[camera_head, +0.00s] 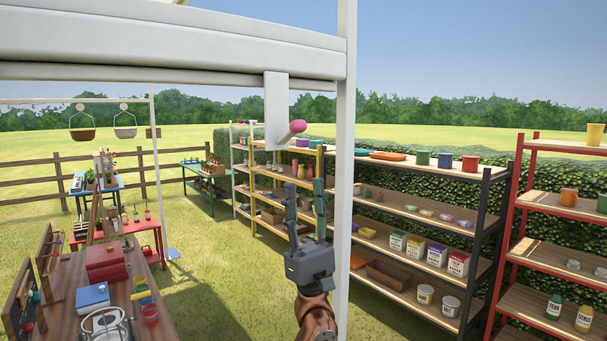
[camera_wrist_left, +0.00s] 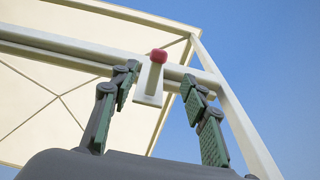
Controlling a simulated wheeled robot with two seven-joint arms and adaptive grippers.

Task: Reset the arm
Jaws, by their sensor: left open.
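My left gripper (camera_head: 305,188) is raised in the middle of the head view, with its two fingers apart and pointing up. Nothing is between its fingers. Just above it, a white bracket (camera_head: 276,105) hangs from a white frame beam, with a pink-tipped peg (camera_head: 292,131) sticking out. In the left wrist view, the open fingers of my left gripper (camera_wrist_left: 160,92) stand on either side of the white bracket (camera_wrist_left: 150,88) and its red-pink tip (camera_wrist_left: 158,55), which look beyond the fingers. I see no contact. My right gripper is out of view.
A white post (camera_head: 344,160) stands close to the right of my left gripper, under the white beam (camera_head: 170,45). A dark-framed shelf (camera_head: 425,225) and a red-framed shelf (camera_head: 515,230) hold goods at right. A wooden table (camera_head: 65,290) with boxes is at lower left. Open grass lies between.

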